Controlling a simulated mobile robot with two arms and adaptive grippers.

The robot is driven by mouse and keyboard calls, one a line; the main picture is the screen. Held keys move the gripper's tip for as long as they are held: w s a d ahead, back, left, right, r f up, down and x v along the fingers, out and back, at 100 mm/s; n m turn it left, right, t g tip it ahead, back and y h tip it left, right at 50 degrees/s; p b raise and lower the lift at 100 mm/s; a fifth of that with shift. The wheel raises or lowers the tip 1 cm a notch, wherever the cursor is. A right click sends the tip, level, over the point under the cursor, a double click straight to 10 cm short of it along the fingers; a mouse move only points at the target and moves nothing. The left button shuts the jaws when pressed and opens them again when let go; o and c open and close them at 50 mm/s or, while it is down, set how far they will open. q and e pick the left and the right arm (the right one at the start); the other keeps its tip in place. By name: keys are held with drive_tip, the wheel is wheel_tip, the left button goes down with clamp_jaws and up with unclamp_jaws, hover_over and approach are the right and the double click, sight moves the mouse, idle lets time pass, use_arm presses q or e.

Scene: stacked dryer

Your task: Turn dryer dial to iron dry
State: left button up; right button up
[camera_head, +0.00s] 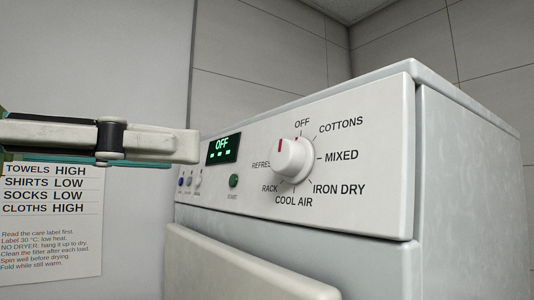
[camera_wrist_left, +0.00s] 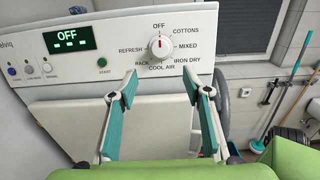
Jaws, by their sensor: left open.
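The dryer dial (camera_head: 293,158) is a white round knob with a red mark on the control panel. It also shows in the left wrist view (camera_wrist_left: 161,48), where its red mark points up to OFF. The IRON DRY label (camera_head: 339,189) is at the dial's lower right. The display (camera_head: 222,149) reads OFF in green. My left gripper (camera_head: 188,150) comes in from the left, apart from the dial. In the left wrist view its two fingers (camera_wrist_left: 160,82) are spread open and empty, with the dial above and between their tips.
A green start button (camera_head: 234,181) and several small buttons (camera_head: 189,181) sit left of the dial. A paper notice (camera_head: 52,220) hangs on the left wall.

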sight(279, 160)
use_arm(q)
drive_tip(key=p+x, duration=0.4)
drive_tip(key=x, duration=0.6)
drive_tip(key=shift+w+d+r, duration=0.1)
drive_tip(key=shift+d, duration=0.15)
drive_tip(key=shift+x, duration=0.85)
drive_tip(key=c, duration=1.1)
